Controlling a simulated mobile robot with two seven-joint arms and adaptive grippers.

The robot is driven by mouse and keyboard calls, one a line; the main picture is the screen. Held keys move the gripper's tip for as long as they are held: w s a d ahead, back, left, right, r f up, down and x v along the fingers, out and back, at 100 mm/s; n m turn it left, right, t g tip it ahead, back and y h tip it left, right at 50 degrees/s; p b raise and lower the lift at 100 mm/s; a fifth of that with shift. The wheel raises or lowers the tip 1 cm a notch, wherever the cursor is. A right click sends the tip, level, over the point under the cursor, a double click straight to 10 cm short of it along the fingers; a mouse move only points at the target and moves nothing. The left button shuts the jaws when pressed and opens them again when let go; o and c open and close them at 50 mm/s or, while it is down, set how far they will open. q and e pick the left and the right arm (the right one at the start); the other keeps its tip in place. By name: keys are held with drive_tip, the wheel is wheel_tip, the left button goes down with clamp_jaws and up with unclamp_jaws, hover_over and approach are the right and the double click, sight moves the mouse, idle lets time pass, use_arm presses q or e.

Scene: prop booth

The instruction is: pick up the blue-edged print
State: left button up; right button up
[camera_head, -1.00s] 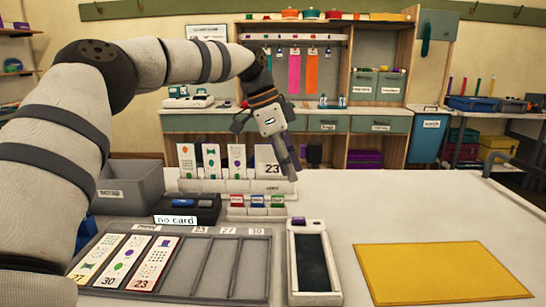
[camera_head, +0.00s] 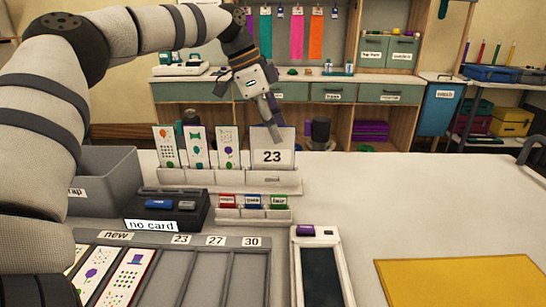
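More prints (camera_head: 128,277) lie in the left slots of a grey tray (camera_head: 238,240), partly hidden by my arm. I cannot tell for sure which print is blue-edged. My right gripper is out of view.
A dark device with a "no card" label (camera_head: 151,226) and a small stand with red, blue and green tabs (camera_head: 253,214) sit before the rack. A white handheld device (camera_head: 317,240) and a yellow mat (camera_head: 460,280) lie at right. The table beyond them is clear.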

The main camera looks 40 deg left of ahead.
sight(278, 149)
use_arm(q)
drive_tip(key=x, duration=0.3)
drive_tip(key=a+x, duration=0.1)
drive_tip(key=x, duration=0.1)
drive_tip(key=shift+s+f, duration=0.15)
drive_tip(key=shift+f, duration=0.05)
drive_tip(key=shift+f, duration=0.25)
clamp_jaws()
